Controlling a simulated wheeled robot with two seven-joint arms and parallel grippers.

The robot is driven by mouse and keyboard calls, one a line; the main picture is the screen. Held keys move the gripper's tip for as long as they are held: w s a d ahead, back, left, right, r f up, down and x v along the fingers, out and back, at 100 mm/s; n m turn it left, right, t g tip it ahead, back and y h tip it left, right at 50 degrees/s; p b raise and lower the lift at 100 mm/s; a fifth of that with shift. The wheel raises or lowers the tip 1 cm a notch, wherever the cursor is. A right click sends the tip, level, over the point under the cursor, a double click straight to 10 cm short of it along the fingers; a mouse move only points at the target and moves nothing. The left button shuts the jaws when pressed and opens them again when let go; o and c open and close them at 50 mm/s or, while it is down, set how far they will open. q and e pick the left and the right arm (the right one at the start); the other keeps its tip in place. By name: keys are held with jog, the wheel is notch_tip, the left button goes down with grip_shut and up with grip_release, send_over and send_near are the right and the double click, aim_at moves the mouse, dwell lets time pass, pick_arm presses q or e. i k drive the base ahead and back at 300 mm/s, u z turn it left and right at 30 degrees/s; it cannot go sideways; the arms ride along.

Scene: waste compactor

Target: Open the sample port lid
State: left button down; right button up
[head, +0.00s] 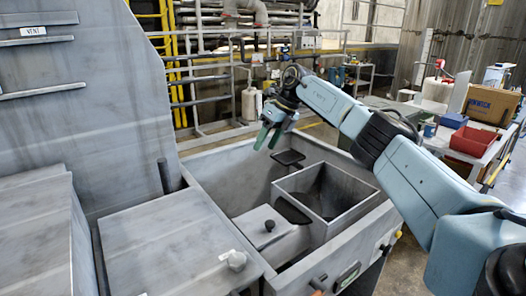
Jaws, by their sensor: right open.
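A small grey lid with a black knob (269,226) lies inside the grey trough (222,170), left of an open square box (345,219). No readable label shows which lid is the sample port lid. My right gripper (268,138), with green fingers, is open and empty above the back of the trough, apart from both lids. My left gripper is out of view.
A black flat piece (288,158) sits at the trough's back wall, below my right gripper. A tall grey housing marked VENT (75,110) stands at left. A table with a red bin (473,141) stands at right. The air above the trough's front is clear.

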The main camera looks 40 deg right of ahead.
aim_at(263, 225)
jog(key=k, duration=1)
